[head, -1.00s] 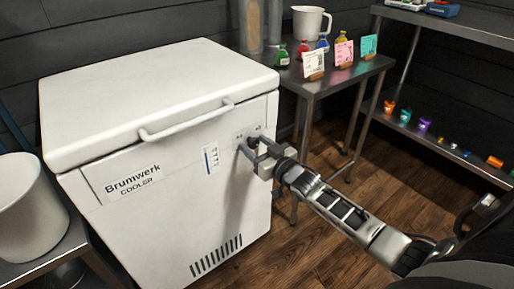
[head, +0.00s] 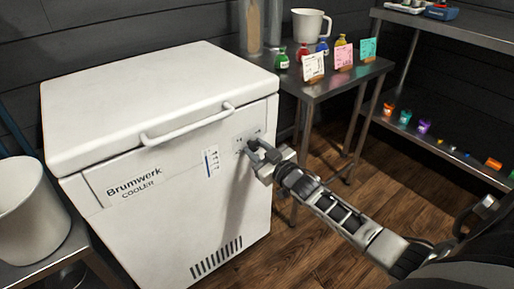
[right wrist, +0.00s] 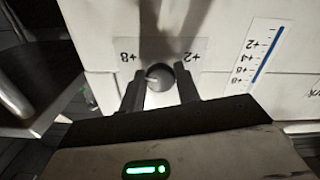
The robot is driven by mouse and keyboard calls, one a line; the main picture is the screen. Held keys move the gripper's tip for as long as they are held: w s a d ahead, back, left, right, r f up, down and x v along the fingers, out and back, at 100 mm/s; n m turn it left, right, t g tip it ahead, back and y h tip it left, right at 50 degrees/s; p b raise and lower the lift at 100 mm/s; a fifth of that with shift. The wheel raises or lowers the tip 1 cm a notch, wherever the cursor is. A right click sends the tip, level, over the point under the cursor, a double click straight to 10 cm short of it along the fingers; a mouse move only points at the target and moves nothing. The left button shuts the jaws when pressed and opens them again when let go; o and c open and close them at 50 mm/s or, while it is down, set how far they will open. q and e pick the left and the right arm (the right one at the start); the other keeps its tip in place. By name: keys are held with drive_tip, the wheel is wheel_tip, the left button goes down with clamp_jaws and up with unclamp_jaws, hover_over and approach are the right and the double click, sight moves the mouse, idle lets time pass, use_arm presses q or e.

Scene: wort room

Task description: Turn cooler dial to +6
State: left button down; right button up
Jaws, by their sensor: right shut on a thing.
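The white Brumwerk cooler (head: 150,205) stands at left in the head view, its lid down. My right gripper (head: 254,152) is at the upper right of its front panel and hides the dial there. In the right wrist view, the round grey cooler dial (right wrist: 160,76) sits between the two dark fingers of my right gripper (right wrist: 160,90), which is shut on it. The panel around the dial reads +8 on the left and +2 on the right, upside down. The dial's pointer cannot be made out. A scale strip (head: 211,161) with a blue bar is beside it. My left gripper is out of view.
A lid handle (head: 187,125) juts out above the panel. A steel table (head: 335,83) with bottles, cards and a white jug (head: 309,25) stands right of the cooler. A white bucket (head: 28,215) is at far left. Shelving (head: 450,30) is at right.

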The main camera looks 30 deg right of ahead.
drive_tip(key=shift+n, duration=0.9)
drive_tip(key=shift+n+p, duration=0.35)
drive_tip(key=shift+n, duration=0.55)
drive_tip(key=n, duration=0.2)
drive_tip(key=shift+n, duration=1.6)
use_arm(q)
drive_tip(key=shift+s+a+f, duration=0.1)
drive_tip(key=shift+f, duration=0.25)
use_arm(e)
drive_tip(key=shift+n, duration=1.1)
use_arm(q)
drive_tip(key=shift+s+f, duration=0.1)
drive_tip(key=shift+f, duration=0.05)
use_arm(e)
drive_tip(key=o, duration=0.9)
drive_tip(key=shift+o, duration=0.2)
